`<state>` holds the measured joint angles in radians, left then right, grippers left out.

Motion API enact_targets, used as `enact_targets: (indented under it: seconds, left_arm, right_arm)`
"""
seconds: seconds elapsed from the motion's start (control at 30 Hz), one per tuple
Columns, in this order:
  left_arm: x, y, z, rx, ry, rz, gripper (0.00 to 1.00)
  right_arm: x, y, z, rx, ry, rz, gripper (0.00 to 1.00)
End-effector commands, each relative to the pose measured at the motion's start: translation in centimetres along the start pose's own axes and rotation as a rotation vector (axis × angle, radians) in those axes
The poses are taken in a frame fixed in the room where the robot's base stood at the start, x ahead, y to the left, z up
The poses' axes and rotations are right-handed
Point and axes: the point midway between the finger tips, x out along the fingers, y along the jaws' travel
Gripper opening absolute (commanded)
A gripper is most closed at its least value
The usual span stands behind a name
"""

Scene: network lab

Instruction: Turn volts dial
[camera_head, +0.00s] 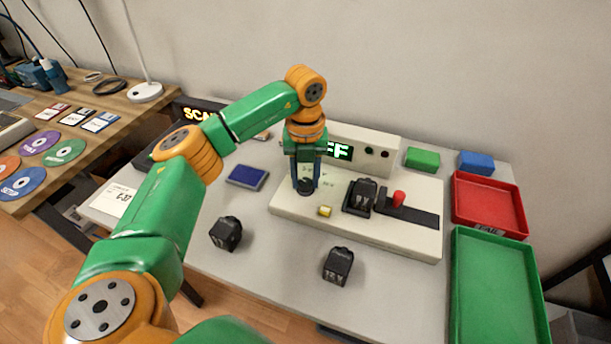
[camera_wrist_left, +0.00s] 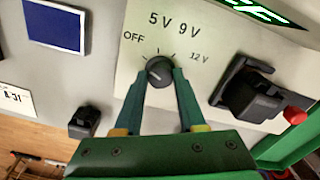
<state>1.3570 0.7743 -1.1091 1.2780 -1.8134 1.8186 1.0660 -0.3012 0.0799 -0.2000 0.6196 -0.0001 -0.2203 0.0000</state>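The volts dial (camera_wrist_left: 160,71) is a dark round knob on the cream test unit (camera_head: 406,230). Labels OFF, 5 V, 9 V and 12 V stand around it in the left wrist view. My left gripper (camera_wrist_left: 161,76) points down at the dial, with one finger on each side, and its fingertips appear to touch the knob. In the head view my left gripper (camera_head: 305,185) hides most of the dial (camera_head: 306,190). The green display (camera_head: 341,151) shows "FF", its left part hidden by my arm. My right gripper is not in view.
A black adapter (camera_head: 361,196) sits on the unit beside a red knob (camera_head: 399,198). Two more black adapters (camera_head: 226,233) (camera_head: 338,266) stand in front. A red tray (camera_head: 488,205) and a green tray (camera_head: 497,290) lie at the right.

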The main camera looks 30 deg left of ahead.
Motion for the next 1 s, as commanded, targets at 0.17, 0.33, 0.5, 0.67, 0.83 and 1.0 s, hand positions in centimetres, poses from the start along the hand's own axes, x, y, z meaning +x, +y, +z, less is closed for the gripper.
enact_targets:
  seconds: [0.17,0.33,0.5,0.67,0.83,1.0]
  left_arm:
    - [0.0,0.0,0.0,0.0,0.0,0.0,0.0]
    - [-0.1,0.0,0.0,0.007,0.0,0.001,0.0]
    - [-0.1,0.0,0.0,0.053,0.001,0.002,0.0]
    - [-0.2,0.0,0.0,0.152,0.001,0.002,0.0]
    - [-0.3,0.0,0.0,0.303,0.001,0.001,0.0]
    - [-0.2,0.0,0.1,0.465,0.0,0.001,0.0]
  right_arm:
    - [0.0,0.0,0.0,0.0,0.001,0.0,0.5]
    - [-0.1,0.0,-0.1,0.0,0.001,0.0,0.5]
    - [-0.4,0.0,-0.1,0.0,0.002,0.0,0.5]
    - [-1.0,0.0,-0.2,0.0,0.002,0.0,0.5]
    - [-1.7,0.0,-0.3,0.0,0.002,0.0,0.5]
    - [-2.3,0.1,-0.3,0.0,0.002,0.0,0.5]
